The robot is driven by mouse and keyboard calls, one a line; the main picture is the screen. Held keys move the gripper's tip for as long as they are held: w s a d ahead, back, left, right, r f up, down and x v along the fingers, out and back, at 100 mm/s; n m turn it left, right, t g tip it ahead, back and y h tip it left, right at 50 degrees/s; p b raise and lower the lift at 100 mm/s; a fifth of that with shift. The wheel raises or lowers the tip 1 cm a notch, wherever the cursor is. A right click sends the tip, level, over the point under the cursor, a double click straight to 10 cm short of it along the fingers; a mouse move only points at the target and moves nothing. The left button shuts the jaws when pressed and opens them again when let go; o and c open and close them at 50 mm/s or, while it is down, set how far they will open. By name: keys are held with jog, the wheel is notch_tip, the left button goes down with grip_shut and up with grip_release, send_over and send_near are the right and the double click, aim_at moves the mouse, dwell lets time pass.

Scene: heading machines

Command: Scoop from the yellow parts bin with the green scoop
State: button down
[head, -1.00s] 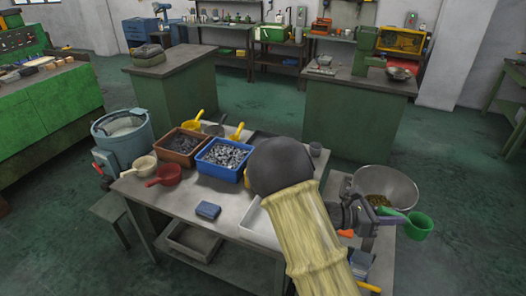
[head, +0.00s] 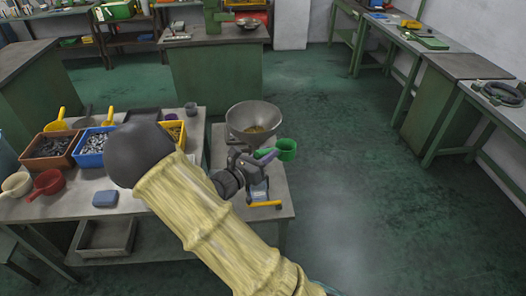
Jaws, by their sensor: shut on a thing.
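The green scoop (head: 287,147) is at the right end of my arm, its cup just right of the metal hopper. My gripper (head: 264,157) is shut on its handle and holds it beside the hopper, beyond the table's right edge. I cannot see into the cup well enough to tell whether it holds parts. The yellow parts bin (head: 181,125) stands on the table behind my arm. My arm hides much of it, and only its right end and some contents show. The gripper is to the right of this bin and apart from it.
A wide metal hopper (head: 238,124) with brass-coloured parts stands right of the table. Open green floor (head: 370,190) lies right.

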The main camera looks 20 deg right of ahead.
jog(key=a+f+n+t+y, duration=0.5)
jog(key=f+y, duration=0.3)
jog(key=f, duration=0.2)
jog(key=w+a+f+n+t+y, duration=0.1)
jog(key=a+f+n+t+y, duration=0.4)
jog(key=f+n+y, duration=0.3)
notch_tip(320, 180, down, 3)
jog(key=shift+r+t, duration=0.15)
jog(key=shift+t, duration=0.15)
